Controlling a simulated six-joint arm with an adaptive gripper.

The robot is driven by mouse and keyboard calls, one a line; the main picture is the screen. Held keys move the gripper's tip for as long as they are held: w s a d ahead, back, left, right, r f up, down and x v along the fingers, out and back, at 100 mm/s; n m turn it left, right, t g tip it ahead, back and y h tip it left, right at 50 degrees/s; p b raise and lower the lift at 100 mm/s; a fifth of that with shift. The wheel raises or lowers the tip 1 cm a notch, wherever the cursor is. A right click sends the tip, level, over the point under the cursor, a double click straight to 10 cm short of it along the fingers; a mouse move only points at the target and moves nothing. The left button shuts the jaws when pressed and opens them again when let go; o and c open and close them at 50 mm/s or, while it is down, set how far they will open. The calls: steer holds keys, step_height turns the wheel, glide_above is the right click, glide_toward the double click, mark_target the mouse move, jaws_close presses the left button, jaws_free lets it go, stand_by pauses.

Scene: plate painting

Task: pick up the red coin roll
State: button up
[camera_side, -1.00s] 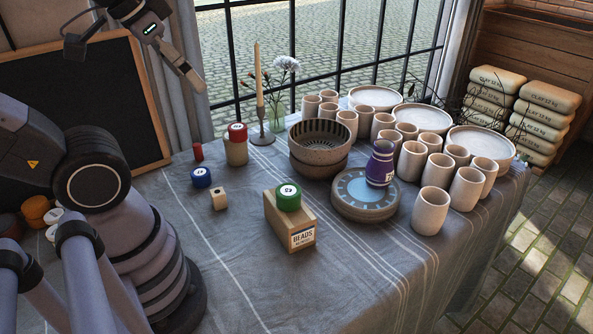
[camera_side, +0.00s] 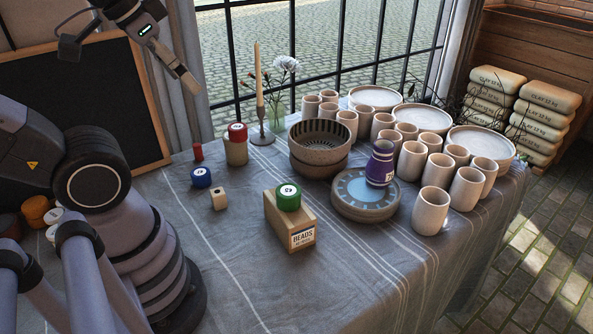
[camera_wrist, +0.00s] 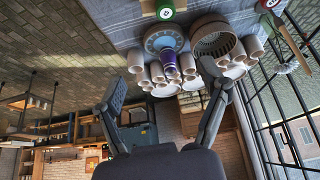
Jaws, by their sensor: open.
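A small plain red cylinder (camera_side: 198,152), which looks like the coin roll, stands on the grey cloth near the chalkboard. A wider red piece with a white top label (camera_side: 237,132) sits on a wooden cylinder (camera_side: 237,154) to its right. My gripper (camera_side: 190,82) is high above the cloth, in front of the window and well apart from both. In the wrist view my gripper (camera_wrist: 163,72) is open with nothing between its fingers. That view is upside down; the wider red piece (camera_wrist: 268,4) shows at its top edge, and I cannot make out the small cylinder there.
A blue piece (camera_side: 201,177) and a small wooden cube (camera_side: 219,198) stand nearby. A green piece (camera_side: 288,197) sits on the beads box (camera_side: 290,229). A candlestick (camera_side: 262,118), bowls (camera_side: 319,141), a purple vase (camera_side: 380,164) and several cups stand further right. The front cloth is clear.

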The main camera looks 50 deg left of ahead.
steer(key=shift+c, duration=0.7)
